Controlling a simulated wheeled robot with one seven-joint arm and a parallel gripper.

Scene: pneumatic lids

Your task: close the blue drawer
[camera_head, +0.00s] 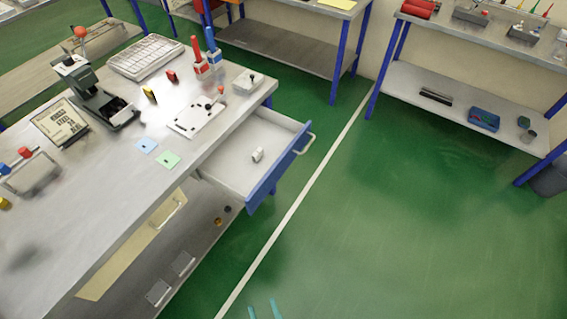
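The blue drawer (277,172) is pulled out from under the right end of the grey workbench. Its blue front faces right and carries a pale handle (306,144). The gripper looks open and empty, and is apart from the drawer. The rest of my gripper is out of view.
Other benches stand behind. Green floor (400,230) right of the white line is clear.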

